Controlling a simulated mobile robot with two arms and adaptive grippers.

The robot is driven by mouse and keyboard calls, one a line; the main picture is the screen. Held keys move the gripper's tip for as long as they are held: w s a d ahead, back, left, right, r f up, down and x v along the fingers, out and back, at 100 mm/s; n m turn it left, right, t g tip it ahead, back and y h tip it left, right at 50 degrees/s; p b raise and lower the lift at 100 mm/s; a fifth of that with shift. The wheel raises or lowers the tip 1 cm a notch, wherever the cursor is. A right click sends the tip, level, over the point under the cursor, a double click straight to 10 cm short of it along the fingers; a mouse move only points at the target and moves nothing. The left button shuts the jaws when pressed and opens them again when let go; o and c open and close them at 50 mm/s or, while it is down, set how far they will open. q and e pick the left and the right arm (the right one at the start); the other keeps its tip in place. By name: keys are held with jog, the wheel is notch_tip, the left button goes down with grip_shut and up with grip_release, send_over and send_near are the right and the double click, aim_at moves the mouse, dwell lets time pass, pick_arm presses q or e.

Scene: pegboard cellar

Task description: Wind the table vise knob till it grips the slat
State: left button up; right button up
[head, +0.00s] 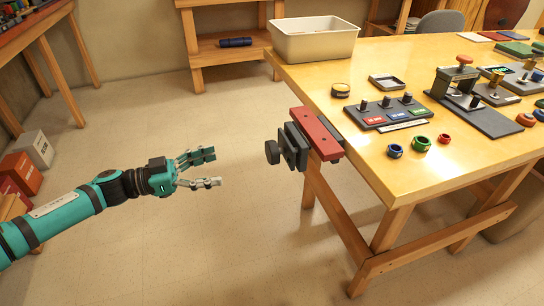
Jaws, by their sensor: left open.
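The table vise (294,146) is fixed to the left edge of the yellow table, with a dark jaw plate facing outward. Its round black knob (272,152) sticks out to the left of the jaw. A red flat bar (316,133) lies along the table edge behind the dark jaw; I cannot tell whether it is the slat or part of the vise. My left gripper (212,169) is open and empty, to the left of the knob and slightly lower in the picture, with a gap between them. Its fingers point right, towards the knob. My right gripper is out of view.
The table (460,190) holds a cream bin (314,40), a labelled panel with black knobs (388,113), coloured rings (421,143) and a dark clamp stand (470,105). Wooden table legs stand below the vise. Open floor (180,240) surrounds my left gripper.

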aim_at(268, 155)
pick_arm(q)
jog(key=b+x, duration=0.1)
jog(key=x, duration=1.2)
jog(key=shift+w+d+f, duration=0.1)
jog(key=shift+w+d, duration=0.05)
jog(key=shift+d, duration=0.2)
jog(key=shift+w+d, duration=0.25)
jog(key=shift+d, duration=0.4)
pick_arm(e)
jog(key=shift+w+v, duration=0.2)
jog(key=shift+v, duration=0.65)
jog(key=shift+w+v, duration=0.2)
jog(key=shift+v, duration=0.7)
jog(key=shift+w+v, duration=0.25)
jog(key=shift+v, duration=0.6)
pick_arm(q)
jog(key=shift+c, duration=0.3)
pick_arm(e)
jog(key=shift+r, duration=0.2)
pick_arm(q)
jog(key=c, duration=1.1)
